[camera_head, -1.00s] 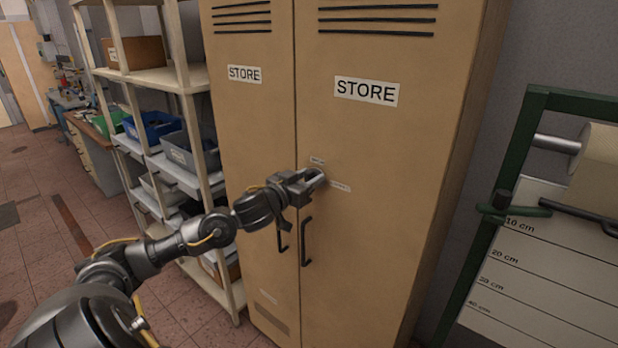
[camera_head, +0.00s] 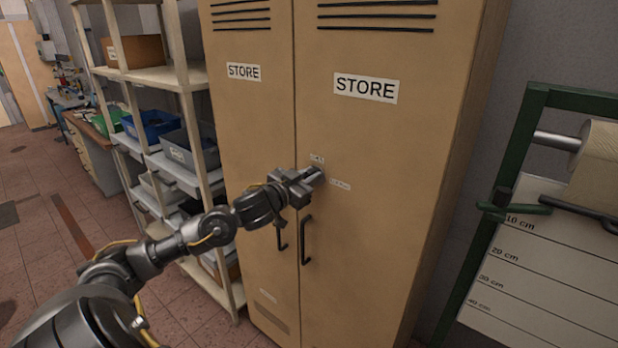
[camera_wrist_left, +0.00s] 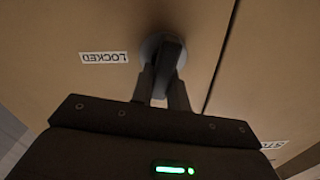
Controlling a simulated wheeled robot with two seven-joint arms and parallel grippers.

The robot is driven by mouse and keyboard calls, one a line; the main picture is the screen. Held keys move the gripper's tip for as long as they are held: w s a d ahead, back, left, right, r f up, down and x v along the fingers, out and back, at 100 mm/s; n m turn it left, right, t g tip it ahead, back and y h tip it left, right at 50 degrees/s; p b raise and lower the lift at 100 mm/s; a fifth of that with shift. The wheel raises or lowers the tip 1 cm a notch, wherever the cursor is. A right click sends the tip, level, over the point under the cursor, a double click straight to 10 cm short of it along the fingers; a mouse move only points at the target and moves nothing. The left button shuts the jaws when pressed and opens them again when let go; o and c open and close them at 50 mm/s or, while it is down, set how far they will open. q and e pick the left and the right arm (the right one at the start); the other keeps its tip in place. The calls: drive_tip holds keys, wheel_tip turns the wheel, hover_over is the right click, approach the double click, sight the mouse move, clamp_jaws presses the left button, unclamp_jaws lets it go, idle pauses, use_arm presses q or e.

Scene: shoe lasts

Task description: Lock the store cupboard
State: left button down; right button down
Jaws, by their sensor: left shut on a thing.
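The store cupboard (camera_head: 375,135) is tall and tan, with two shut doors marked STORE. My left gripper (camera_head: 316,176) is at the right door, close to the door gap and above the two dark pull handles. In the left wrist view its fingers (camera_wrist_left: 163,88) are shut on a dark turn knob (camera_wrist_left: 171,52) on a round plate. A LOCKED label (camera_wrist_left: 104,57) is beside the knob, upside down in that view. In the head view this label (camera_head: 340,184) is right of the gripper, and a small unreadable label (camera_head: 317,158) is above it. My right gripper is not in view.
Shelving (camera_head: 160,80) with bins stands close on the left of the cupboard. A green-framed stand (camera_head: 520,150) with a paper roll and a centimetre-marked sheet is at the right. The tiled floor (camera_head: 40,220) at the left is mostly open.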

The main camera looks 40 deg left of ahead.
use_arm(q)
drive_tip(key=m, duration=0.2)
drive_tip(key=m+b, duration=0.1)
drive_tip(key=shift+d+f+m, duration=0.15)
drive_tip(key=shift+d+m, duration=0.05)
drive_tip(key=shift+m, duration=0.2)
drive_tip(key=m+b, duration=0.2)
drive_tip(key=m, duration=0.1)
drive_tip(key=shift+d+f+m, duration=0.2)
drive_tip(key=shift+m, duration=0.1)
drive_tip(key=shift+d+f+m+b, duration=0.1)
drive_tip(key=shift+f+m+b, duration=0.05)
drive_tip(key=shift+m+b, duration=0.95)
drive_tip(key=shift+d+f+m+b, duration=0.15)
drive_tip(key=shift+m+b, duration=0.6)
drive_tip(key=shift+m, duration=0.75)
drive_tip(key=shift+a+f+m+b, duration=0.1)
drive_tip(key=shift+f+m+b, duration=0.05)
drive_tip(key=shift+m+b, duration=0.95)
drive_tip(key=shift+m, duration=0.4)
drive_tip(key=c, duration=1.4)
unclamp_jaws()
drive_tip(key=shift+o, duration=0.2)
